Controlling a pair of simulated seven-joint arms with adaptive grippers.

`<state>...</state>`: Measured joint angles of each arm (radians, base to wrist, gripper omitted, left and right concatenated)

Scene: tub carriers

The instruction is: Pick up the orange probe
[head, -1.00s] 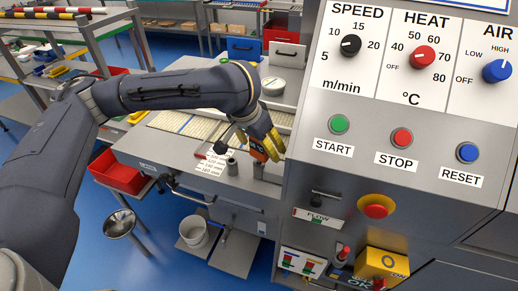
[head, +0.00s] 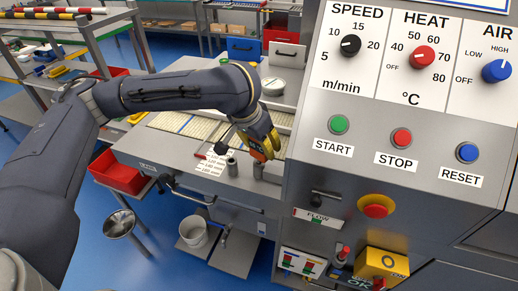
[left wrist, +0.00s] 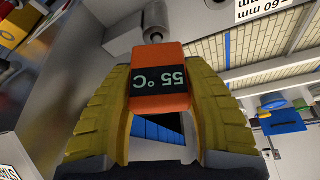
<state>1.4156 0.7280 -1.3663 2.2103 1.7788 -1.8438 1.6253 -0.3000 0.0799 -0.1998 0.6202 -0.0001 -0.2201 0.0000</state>
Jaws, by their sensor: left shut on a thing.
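The orange probe (left wrist: 160,58) has a dark display reading 55 °C, upside down in the left wrist view. It sits between the yellow fingers of my left gripper (left wrist: 157,100), which is shut on its sides. In the head view the orange probe (head: 257,155) shows partly behind the yellow fingers of my left gripper (head: 266,146), above the grey machine ledge. A grey cylindrical part (left wrist: 153,22) shows just beyond the probe; I cannot tell whether the two touch. My right gripper is not in view.
Short grey posts, one (head: 232,167) clearly visible, stand on the ledge beside a label with mm sizes (head: 210,165). The control panel (head: 350,165) with knobs and buttons rises close on the right. A white bucket (head: 194,232) stands below the ledge.

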